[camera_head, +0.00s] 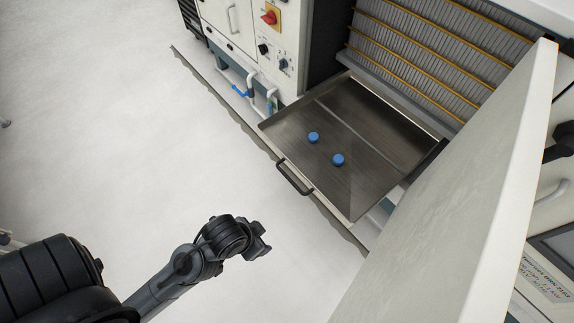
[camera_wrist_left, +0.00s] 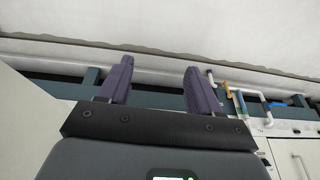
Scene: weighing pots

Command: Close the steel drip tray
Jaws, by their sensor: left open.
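The steel drip tray (camera_head: 345,125) is pulled out of the cabinet, toward the lower left in the head view. Its dark handle (camera_head: 293,178) is on the front edge. Two blue round pieces (camera_head: 313,137) sit on the tray. My left gripper (camera_head: 262,239) is below and left of the handle, apart from it. In the left wrist view my left gripper (camera_wrist_left: 158,75) is open, its two purple fingers spread with nothing between them. The tray cannot be made out in that view. My right gripper is not in view.
A large pale door (camera_head: 470,185) stands open to the right of the tray. Above the tray is a ribbed panel with yellow bars (camera_head: 430,50). A control panel with a red switch (camera_head: 271,16) is upper left. Pale floor (camera_head: 120,140) is clear at the left.

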